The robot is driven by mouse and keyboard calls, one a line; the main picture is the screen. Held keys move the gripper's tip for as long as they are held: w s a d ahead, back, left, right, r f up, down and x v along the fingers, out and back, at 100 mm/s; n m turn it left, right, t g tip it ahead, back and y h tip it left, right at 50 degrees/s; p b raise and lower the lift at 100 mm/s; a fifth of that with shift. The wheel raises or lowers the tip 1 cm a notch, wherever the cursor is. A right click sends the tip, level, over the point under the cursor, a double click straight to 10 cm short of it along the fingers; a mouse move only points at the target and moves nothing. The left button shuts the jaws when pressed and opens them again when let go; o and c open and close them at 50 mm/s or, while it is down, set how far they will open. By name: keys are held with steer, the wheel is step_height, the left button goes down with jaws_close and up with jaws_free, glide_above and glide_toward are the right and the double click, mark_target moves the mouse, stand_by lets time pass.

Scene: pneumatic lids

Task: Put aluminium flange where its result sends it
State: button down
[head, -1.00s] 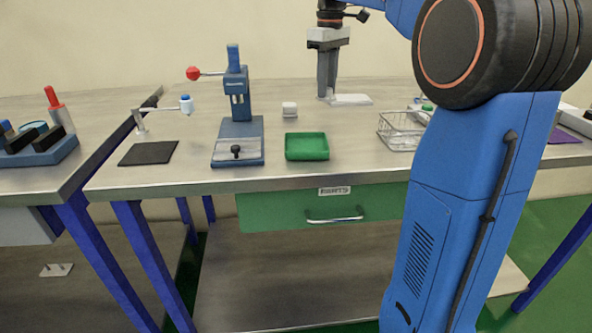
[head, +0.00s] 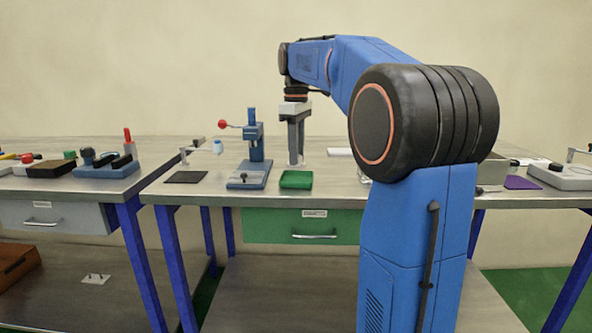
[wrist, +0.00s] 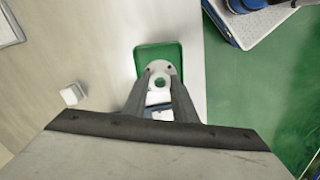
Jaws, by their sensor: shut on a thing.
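My gripper (head: 296,163) points down over the bench, just behind or above the green tray (head: 296,186) in the head view. In the wrist view my gripper (wrist: 159,82) is shut on the aluminium flange (wrist: 158,70), a pale grey plate with a central hole and two small dark holes. The flange overlaps the green tray (wrist: 147,50) from above; its height over the tray is hard to tell. The flange is not clearly visible in the head view.
A blue press (head: 250,175) with a red-knobbed lever stands left of the tray, and a black mat (head: 186,177) lies further left. A small white block (wrist: 73,93) is on the bench. A green drawer (head: 275,226) is under the bench top. A purple mat (head: 521,183) lies right.

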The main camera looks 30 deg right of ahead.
mark_target(297, 167)
steer(key=shift+d+f, duration=0.1)
steer(key=shift+f, duration=2.2)
steer(key=shift+f, duration=0.15)
steer(key=c, duration=1.4)
jaws_free()
steer(key=shift+c, duration=0.2)
step_height(297, 167, up, 12)
steer(key=shift+r, duration=0.15)
